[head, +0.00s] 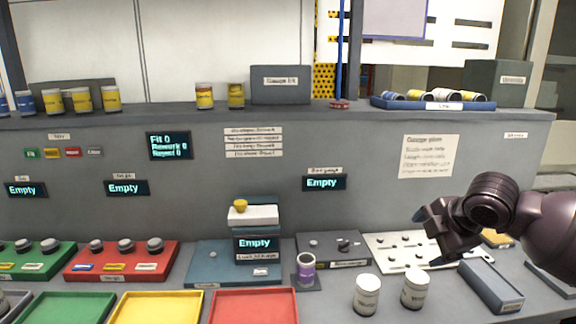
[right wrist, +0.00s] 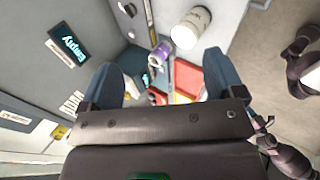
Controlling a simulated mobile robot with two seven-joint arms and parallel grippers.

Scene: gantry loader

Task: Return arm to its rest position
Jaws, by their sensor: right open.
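My right gripper (head: 433,238) is at the right of the head view, above the white pegged board (head: 385,240) on the bench. Its two blue-grey fingers show apart in the right wrist view (right wrist: 165,85), with nothing between them. The right arm reaches in from the right edge of the head view. My left gripper does not show in the head view.
A long grey block (head: 491,287) lies below the gripper. Green, yellow and red trays (head: 254,306) line the front left. A shelf (head: 300,116) runs behind.

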